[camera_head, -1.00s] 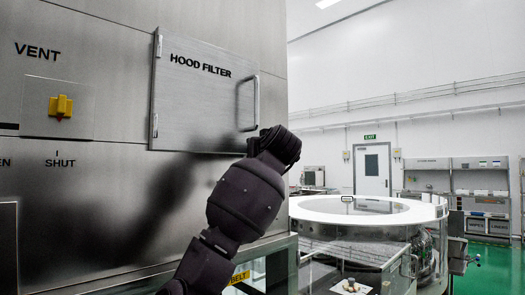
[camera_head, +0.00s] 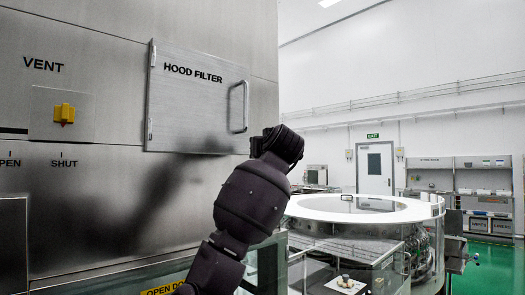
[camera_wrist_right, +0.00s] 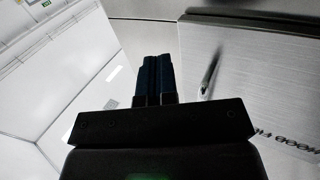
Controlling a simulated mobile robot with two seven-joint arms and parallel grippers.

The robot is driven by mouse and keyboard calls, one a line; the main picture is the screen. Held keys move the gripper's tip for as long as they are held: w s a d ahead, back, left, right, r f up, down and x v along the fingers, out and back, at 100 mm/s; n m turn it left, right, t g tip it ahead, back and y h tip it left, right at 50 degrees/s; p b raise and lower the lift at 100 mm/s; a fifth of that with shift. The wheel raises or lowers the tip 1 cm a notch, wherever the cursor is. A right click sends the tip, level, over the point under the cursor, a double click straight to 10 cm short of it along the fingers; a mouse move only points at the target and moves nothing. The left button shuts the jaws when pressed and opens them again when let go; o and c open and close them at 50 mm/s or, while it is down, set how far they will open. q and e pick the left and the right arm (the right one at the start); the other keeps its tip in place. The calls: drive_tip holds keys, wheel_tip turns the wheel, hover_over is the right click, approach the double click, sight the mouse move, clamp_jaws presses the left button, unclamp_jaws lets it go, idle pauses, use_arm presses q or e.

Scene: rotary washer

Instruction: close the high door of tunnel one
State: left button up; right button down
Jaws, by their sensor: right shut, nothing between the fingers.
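A square metal door marked HOOD FILTER (camera_head: 190,110) is on the steel wall, with hinges on its left and a bar handle (camera_head: 240,107) on its right. It looks parallel to the wall; I cannot tell whether it is fully shut. No label for tunnel one shows. In the right wrist view the same door (camera_wrist_right: 265,75) and its handle (camera_wrist_right: 211,72) are at the right. My left gripper is not in view.
A yellow VENT knob (camera_head: 64,113) is left of the door. A large round white-topped machine (camera_head: 365,208) stands at the right, with a white exit door (camera_head: 375,167) behind. Another panel (camera_head: 12,245) is at the lower left. A yellow label (camera_head: 163,290) shows at the bottom.

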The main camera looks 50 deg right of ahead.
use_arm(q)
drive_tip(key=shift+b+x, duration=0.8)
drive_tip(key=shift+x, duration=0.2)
use_arm(e)
drive_tip(key=s+a, duration=0.1)
drive_tip(key=s, duration=0.7)
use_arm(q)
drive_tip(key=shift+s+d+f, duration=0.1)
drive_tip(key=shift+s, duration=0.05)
use_arm(e)
drive_tip(key=shift+s+f, duration=0.1)
